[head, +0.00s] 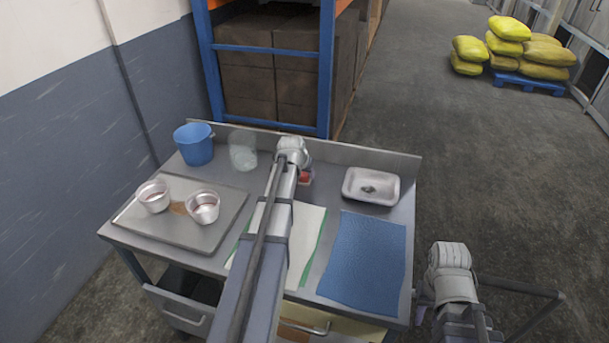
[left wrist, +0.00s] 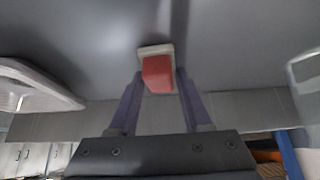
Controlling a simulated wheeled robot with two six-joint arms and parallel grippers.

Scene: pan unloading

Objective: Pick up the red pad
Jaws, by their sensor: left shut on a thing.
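The red pad (left wrist: 158,73) sits between the two fingers of my left gripper (left wrist: 157,85) in the left wrist view, and the gripper is shut on it. A pale block or holder edge shows behind the pad, close against it. In the head view a small part of the red pad (head: 304,177) shows just right of my left wrist, near the back of the table. My left arm hides most of that spot and the fingers. My right arm's end is at the lower right, beside the table; its finger opening cannot be made out.
The metal table (head: 330,170) has a raised back edge. On it are a blue bucket (head: 194,146), a clear glass jar (head: 243,152), a grey tray (head: 181,234) with two metal cups, a white dish (head: 371,200), a blue cloth (head: 364,262) and a white-green cloth (head: 308,222).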

